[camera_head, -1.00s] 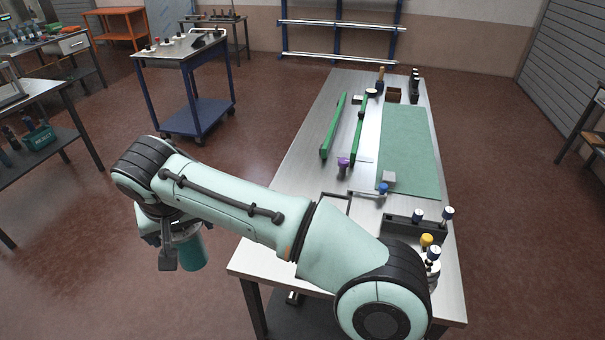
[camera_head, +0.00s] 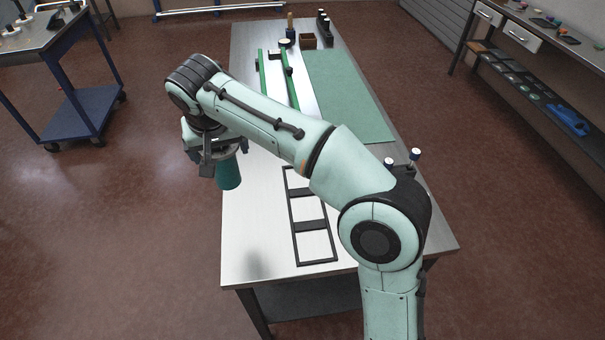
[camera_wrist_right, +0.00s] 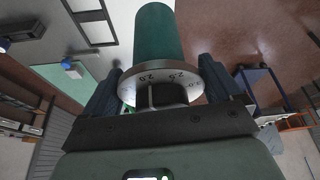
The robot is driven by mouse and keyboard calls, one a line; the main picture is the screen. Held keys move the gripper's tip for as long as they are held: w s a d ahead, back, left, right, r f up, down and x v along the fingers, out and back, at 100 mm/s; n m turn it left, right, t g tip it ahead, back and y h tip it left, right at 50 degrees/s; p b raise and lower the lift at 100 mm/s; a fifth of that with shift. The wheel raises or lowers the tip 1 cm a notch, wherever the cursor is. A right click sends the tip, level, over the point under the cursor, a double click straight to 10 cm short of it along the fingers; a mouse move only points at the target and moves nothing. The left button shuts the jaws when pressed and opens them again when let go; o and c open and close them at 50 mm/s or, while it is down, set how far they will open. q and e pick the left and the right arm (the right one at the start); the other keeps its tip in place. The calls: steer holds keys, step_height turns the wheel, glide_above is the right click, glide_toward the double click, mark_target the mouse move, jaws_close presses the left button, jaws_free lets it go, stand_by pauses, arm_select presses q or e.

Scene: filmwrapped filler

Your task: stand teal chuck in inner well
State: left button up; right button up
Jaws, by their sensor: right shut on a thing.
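The teal chuck (camera_head: 229,173) hangs from my right gripper (camera_head: 224,150), teal end down, in front of the table's left edge in the head view. In the wrist view the teal body (camera_wrist_right: 157,36) and its numbered metal collar (camera_wrist_right: 143,90) show between the two fingers of my right gripper (camera_wrist_right: 160,84), which is shut on it. A black frame with several rectangular wells (camera_head: 308,226) lies flat on the table, right of and apart from the chuck. My arm partly covers its far end. I cannot tell which well is the inner one. My left gripper is not in view.
The metal table (camera_head: 250,228) is bare around the frame's left side. Blue-and-white-topped pieces (camera_head: 415,154) stand behind my right arm. A blue cart (camera_head: 75,122) stands left.

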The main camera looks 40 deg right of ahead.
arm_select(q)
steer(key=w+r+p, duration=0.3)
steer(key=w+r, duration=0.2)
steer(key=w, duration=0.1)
arm_select(e)
steer(key=w+d+m+h, duration=0.1)
steer(key=w+d+m, duration=0.1)
steer(key=d, duration=1)
steer(key=w+d+m, duration=0.2)
steer(key=w+d, duration=0.1)
steer(key=d, duration=0.9)
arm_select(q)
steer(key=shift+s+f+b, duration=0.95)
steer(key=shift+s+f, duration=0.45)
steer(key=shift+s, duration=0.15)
arm_select(e)
step_height(320, 180, down, 20)
steer(key=shift+s+r+g, duration=0.15)
steer(key=shift+s+g, duration=0.1)
steer(key=shift+g, duration=0.05)
steer(key=shift+d, duration=0.1)
steer(key=o, duration=1.5)
steer(key=shift+f, duration=0.3)
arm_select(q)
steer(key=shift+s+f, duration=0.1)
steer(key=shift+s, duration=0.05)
arm_select(e)
steer(key=shift+o, duration=0.2)
steer(key=shift+s+r, duration=0.1)
steer(key=shift+s, duration=0.05)
